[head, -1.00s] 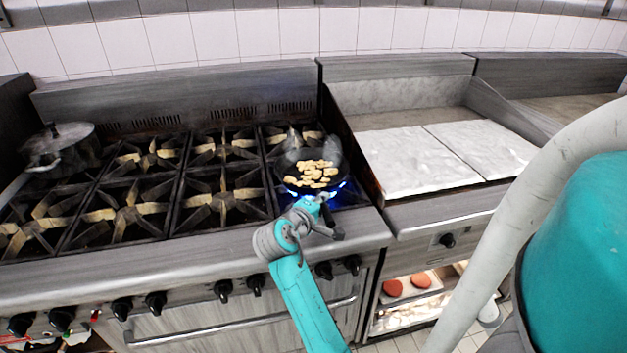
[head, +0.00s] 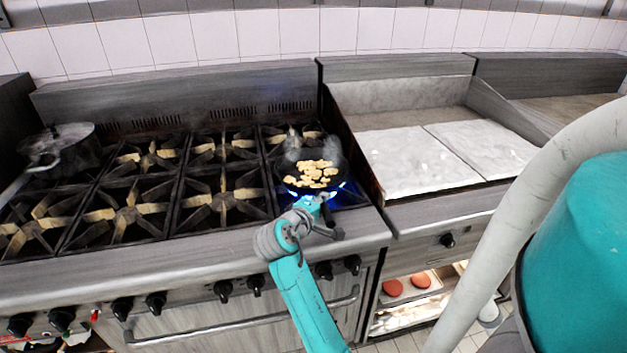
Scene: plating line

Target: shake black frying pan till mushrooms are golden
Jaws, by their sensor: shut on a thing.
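The black frying pan (head: 290,176) is over the front right burner of the stove, with a blue flame (head: 335,188) showing beneath it. Pale yellow to light golden mushroom pieces (head: 313,174) lie spread in the pan, with a faint haze above them. My gripper (head: 318,201) is at the near side of the pan, shut on the pan's handle. The handle is mostly hidden by the gripper and wrist. I cannot tell whether the pan touches the grate.
A lidded pot (head: 62,152) stands at the stove's back left. The other burners (head: 222,198) are empty. A flat griddle with pale plates (head: 405,162) is to the right. Below it, a lit shelf holds reddish round patties (head: 393,287). Knobs (head: 255,285) line the stove front.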

